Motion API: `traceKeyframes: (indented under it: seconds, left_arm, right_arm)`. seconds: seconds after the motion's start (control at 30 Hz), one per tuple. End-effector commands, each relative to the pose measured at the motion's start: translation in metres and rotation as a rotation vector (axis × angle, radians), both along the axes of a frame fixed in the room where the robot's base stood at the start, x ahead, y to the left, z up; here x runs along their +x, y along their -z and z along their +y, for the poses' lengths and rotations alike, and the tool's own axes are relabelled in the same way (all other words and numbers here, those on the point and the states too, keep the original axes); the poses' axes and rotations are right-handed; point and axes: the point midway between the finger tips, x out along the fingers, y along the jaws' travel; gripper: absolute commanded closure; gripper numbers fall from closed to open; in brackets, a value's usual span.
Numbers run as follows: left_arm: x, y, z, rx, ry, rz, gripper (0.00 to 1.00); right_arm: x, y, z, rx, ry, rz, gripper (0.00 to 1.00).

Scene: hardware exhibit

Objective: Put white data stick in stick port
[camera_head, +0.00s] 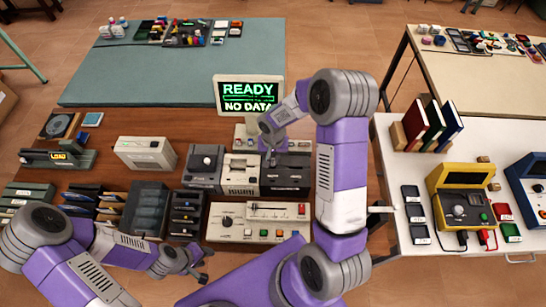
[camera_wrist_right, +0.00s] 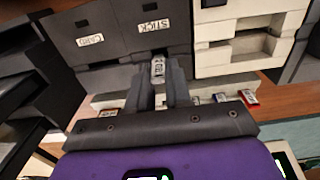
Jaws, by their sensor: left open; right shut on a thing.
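My right gripper (camera_wrist_right: 159,78) is shut on the white data stick (camera_wrist_right: 158,68), a small pale stick with a dark marking. The stick points at the dark grey unit labelled STICK (camera_wrist_right: 155,26), just short of or against its front; I cannot tell which. The port opening is not clear. In the head view the right gripper (camera_head: 271,152) is over the dark unit (camera_head: 288,176), and the stick is too small to make out. My left gripper (camera_head: 203,265) is open and empty near the front edge of the brown table.
A dark unit labelled CARD (camera_wrist_right: 95,40) adjoins the STICK unit. A pale unit (camera_head: 240,174) stands on its other side. A monitor (camera_head: 249,93) reading READY, NO DATA is behind. A control panel (camera_head: 258,222) with buttons lies in front. Several coloured sticks (camera_wrist_right: 222,98) show below.

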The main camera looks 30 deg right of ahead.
Motion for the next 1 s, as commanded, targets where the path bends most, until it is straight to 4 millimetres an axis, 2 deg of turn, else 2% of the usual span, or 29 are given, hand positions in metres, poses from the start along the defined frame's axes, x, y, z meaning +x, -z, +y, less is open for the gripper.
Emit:
traceKeyframes:
  seconds: [0.3,0.83,1.0]
  left_arm:
    - [0.000,0.001,0.000,0.000,0.000,0.000,0.57]
    - [0.000,0.024,0.000,0.000,0.000,0.000,0.57]
    - [0.000,0.025,0.000,0.000,0.000,0.000,0.57]
  right_arm:
    - [0.000,0.001,0.000,0.000,0.000,0.000,1.00]
    - [0.000,0.025,0.000,0.001,0.000,-0.001,1.00]
    - [0.000,0.027,0.000,0.001,0.000,-0.001,1.00]
